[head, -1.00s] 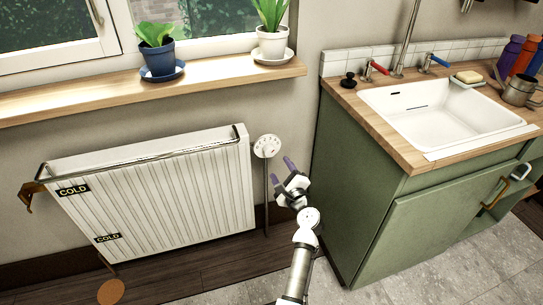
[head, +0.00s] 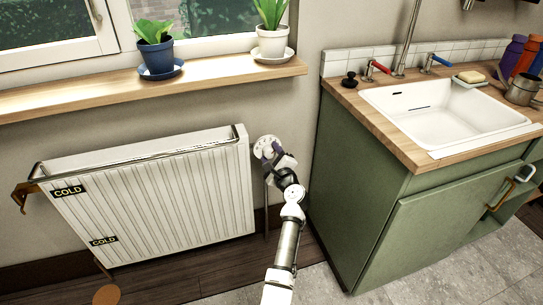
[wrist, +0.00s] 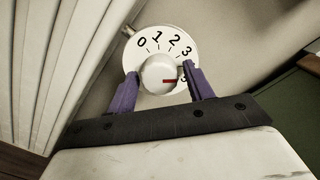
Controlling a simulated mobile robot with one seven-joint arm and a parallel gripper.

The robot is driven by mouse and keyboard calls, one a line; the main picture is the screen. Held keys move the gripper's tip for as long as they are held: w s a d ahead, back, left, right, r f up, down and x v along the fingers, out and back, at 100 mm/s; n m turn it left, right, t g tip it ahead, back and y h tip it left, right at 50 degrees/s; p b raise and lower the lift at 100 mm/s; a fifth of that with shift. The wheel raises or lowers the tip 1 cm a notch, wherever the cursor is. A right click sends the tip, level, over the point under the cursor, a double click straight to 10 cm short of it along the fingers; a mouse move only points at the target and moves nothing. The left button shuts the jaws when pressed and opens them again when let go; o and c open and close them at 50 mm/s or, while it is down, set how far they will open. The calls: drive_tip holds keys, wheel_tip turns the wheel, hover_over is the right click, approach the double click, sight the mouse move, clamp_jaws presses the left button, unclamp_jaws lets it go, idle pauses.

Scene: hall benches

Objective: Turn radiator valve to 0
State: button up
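The radiator valve's white round dial (wrist: 160,27) shows 0, 1, 2 and 3 in the wrist view. A further number at the right is mostly hidden by a finger. Its pale round knob (wrist: 154,78) has a red mark pointing right, below the 3. My gripper (wrist: 161,71) has its purple fingers on either side of the knob, apart, with small gaps seeming to show. In the head view the dial (head: 263,142) sits on the wall right of the radiator (head: 160,200), partly covered by my gripper (head: 272,150).
The white ribbed radiator has "COLD" labels and a rail. A green sink cabinet (head: 410,210) stands close at the right of my arm. A wooden sill (head: 100,95) with two potted plants runs above. Floor between radiator and cabinet is clear.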

drive_tip(key=c, duration=0.8)
drive_tip(key=shift+o, duration=0.2)
drive_tip(key=shift+f, duration=0.1)
drive_tip(key=n+b, duration=0.3)
drive_tip(key=n, duration=0.1)
drive_tip(key=shift+n, duration=0.4)
drive_tip(key=n+b, duration=0.4)
drive_tip(key=n, duration=0.2)
drive_tip(key=shift+h, duration=0.3)
drive_tip(key=n+b, duration=0.2)
drive_tip(key=n, duration=0.1)
drive_tip(key=shift+n+b, duration=0.3)
drive_tip(key=shift+b, duration=0.05)
drive_tip(key=n+b, duration=0.2)
drive_tip(key=n, duration=0.1)
drive_tip(key=n+b, duration=0.3)
drive_tip(key=n, duration=0.2)
drive_tip(key=shift+n+h, duration=0.3)
drive_tip(key=shift+a+r, duration=0.1)
drive_tip(key=shift+r, duration=0.1)
